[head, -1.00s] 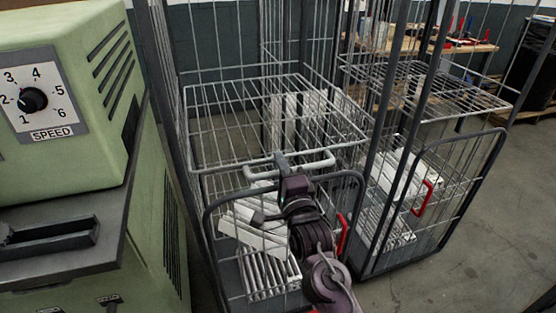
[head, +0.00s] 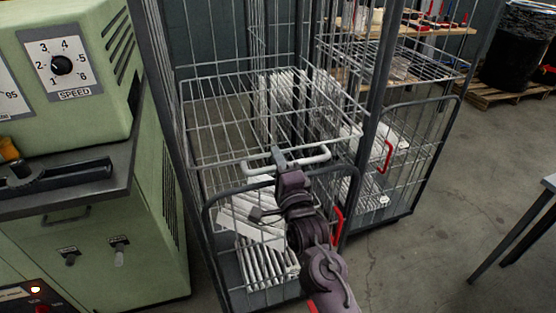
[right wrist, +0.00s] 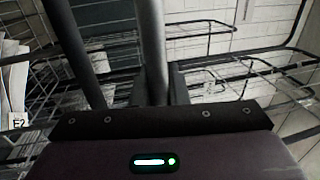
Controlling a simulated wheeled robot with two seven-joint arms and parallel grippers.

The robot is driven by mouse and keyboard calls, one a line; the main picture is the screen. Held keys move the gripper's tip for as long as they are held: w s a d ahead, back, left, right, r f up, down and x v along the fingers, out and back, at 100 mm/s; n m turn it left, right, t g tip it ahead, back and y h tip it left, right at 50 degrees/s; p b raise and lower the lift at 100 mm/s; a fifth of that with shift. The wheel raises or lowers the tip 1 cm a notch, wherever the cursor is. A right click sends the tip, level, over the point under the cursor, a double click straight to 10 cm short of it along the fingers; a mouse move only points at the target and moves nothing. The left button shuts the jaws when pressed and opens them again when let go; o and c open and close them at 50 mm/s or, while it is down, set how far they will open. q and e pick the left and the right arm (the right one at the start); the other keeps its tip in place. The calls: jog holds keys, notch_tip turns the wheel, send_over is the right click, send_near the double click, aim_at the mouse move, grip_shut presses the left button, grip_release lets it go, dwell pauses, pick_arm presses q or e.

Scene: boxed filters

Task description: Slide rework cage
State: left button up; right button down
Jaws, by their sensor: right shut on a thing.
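The near wire roll cage (head: 216,245) stands in the middle of the head view, with grey tube posts, a wire shelf and a low front gate. White pleated filters lie in its lower part. A pale handle bar (head: 318,160) crosses its front above the gate. My right gripper (head: 279,157) is shut on this bar, its arm coming up from the bottom. My left gripper is out of view.
A green machine (head: 95,235) with a speed dial stands close on the left. A second cage (head: 430,155) with a red handle stands behind to the right. A dark table (head: 527,222) is at the right edge. The floor (head: 410,270) between is clear.

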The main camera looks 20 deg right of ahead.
dwell(0.3)
jog(key=c, duration=1.4)
grip_release()
jog(key=shift+s+f, duration=0.15)
jog(key=shift+s, duration=0.15)
jog(key=s+f+b, duration=0.1)
jog(key=s, duration=0.6)
jog(key=shift+d+f, duration=0.1)
